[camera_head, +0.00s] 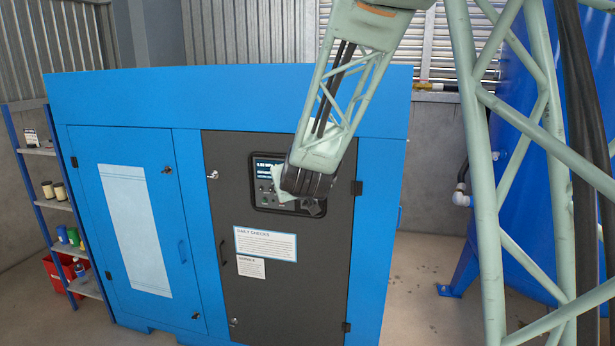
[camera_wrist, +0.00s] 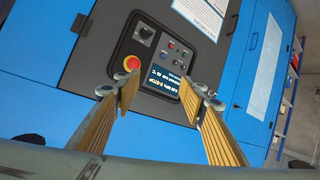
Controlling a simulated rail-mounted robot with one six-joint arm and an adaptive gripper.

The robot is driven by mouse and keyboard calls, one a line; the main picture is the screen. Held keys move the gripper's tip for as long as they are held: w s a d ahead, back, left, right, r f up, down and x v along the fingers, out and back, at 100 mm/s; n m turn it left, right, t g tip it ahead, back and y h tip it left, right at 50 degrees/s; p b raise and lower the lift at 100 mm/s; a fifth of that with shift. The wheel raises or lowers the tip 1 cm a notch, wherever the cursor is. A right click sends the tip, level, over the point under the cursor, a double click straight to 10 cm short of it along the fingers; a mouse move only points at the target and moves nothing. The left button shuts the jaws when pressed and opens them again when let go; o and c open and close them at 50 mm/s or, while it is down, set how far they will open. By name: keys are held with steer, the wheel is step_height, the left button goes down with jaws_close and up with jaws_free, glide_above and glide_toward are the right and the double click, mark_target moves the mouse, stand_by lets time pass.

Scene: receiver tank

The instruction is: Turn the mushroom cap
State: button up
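The red mushroom cap (camera_wrist: 132,63) sits on a yellow ring on the black control panel (camera_wrist: 146,40). In the wrist view it lies just beyond the tip of the left finger, left of the middle of the gap. My gripper (camera_wrist: 158,88) is open and empty, its two fingers wide apart. The lit display (camera_wrist: 160,79) shows between the fingertips. In the head view my gripper (camera_head: 308,206) is in front of the panel's lower part and hides the cap. I cannot tell the exact distance from fingers to cap.
A black selector knob (camera_wrist: 145,36) and several small buttons sit near the cap. The panel is on the dark door of a blue cabinet (camera_head: 240,95). Key latches (camera_head: 212,175) stick out from the door. A shelf (camera_head: 40,151) stands left; a blue tank (camera_head: 545,190) stands right.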

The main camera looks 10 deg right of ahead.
steer(key=w+d+f+t+h+p, duration=0.3)
steer(key=w+f+h+p, duration=0.2)
steer(key=w, duration=0.6)
steer(key=shift+w+f+n+t+h, duration=0.35)
steer(key=shift+f+h, duration=0.55)
steer(key=shift+f, duration=0.45)
steer(key=shift+s+d, duration=0.1)
steer(key=shift+d, duration=0.1)
steer(key=p+x, duration=0.1)
steer(key=x, duration=1.2)
steer(key=shift+w+p, duration=0.3)
steer(key=shift+w, duration=0.05)
steer(key=shift+d+f, duration=0.1)
steer(key=shift+d, duration=0.05)
steer(key=c, duration=0.9)
